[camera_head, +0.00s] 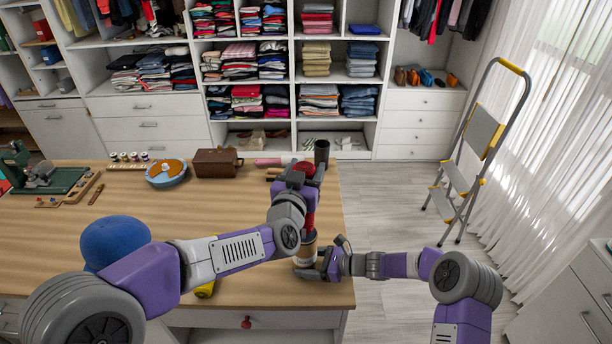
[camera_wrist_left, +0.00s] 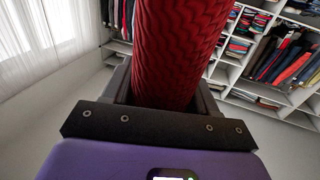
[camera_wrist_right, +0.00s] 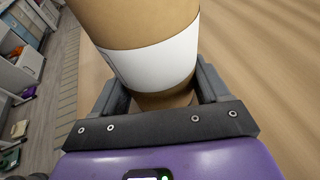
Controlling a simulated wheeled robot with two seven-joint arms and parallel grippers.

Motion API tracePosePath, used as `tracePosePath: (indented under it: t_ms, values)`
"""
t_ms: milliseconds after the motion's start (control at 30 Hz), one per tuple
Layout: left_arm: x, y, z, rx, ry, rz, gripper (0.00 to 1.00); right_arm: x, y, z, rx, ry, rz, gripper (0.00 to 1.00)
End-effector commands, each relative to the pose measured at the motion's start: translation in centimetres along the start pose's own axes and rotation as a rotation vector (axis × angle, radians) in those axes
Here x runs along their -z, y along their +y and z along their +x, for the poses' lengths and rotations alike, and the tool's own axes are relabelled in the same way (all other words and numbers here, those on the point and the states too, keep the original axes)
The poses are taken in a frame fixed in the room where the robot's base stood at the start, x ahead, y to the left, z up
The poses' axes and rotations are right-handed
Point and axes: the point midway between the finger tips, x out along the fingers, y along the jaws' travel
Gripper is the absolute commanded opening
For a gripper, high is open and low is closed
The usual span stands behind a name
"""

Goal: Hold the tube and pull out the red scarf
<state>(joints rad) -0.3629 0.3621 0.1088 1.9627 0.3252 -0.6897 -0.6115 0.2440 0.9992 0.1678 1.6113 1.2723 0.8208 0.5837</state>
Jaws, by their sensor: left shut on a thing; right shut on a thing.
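A brown cardboard tube with a white band (camera_head: 307,250) stands near the right end of the wooden table; it fills the right wrist view (camera_wrist_right: 150,50). My right gripper (camera_head: 318,264) comes from the right and is shut around the tube. The red scarf, rolled into a column (camera_head: 310,218), shows above the tube. It appears large and ribbed in the left wrist view (camera_wrist_left: 180,50). My left gripper (camera_head: 302,176) is shut on the scarf, higher than the right one. My left arm hides part of the scarf, and its lower end is not clearly visible.
A dark cylinder (camera_head: 321,152), a brown box (camera_head: 217,162) and a blue-rimmed round tin (camera_head: 167,173) are toward the table's back. A blue cushion (camera_head: 115,240) lies by my left arm. A green sewing machine (camera_head: 40,172) is at left. A stepladder (camera_head: 480,140) stands right.

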Motion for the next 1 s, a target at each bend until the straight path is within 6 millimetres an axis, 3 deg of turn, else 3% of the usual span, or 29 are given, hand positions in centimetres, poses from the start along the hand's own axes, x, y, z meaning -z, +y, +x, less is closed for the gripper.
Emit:
tracePosePath:
  t_ms: [67, 100, 267, 500, 633, 1000]
  values:
    - [0.1, 0.0, 0.0, 0.000, 0.002, 0.000, 0.06, 0.0, 0.0, 0.0, 0.000, 0.000, 0.000, 0.58]
    - [0.0, 0.0, 0.0, 0.000, 0.002, 0.000, 0.06, 0.0, 0.0, 0.0, 0.000, 0.000, 0.000, 0.76]
    - [0.0, 0.0, 0.0, 0.000, 0.002, 0.000, 0.06, 0.0, 0.0, 0.0, 0.000, 0.000, 0.000, 1.00]
    - [0.0, 0.0, 0.0, 0.000, 0.001, 0.000, 0.06, 0.0, 0.0, -0.1, 0.001, 0.000, 0.000, 1.00]
    - [0.0, 0.0, 0.0, 0.000, 0.001, 0.000, 0.06, 0.0, -0.1, -1.3, 0.003, 0.001, 0.000, 1.00]
    - [0.0, 0.0, 0.0, 0.000, 0.001, 0.000, 0.06, 0.0, -0.1, -8.8, 0.004, 0.002, -0.001, 1.00]
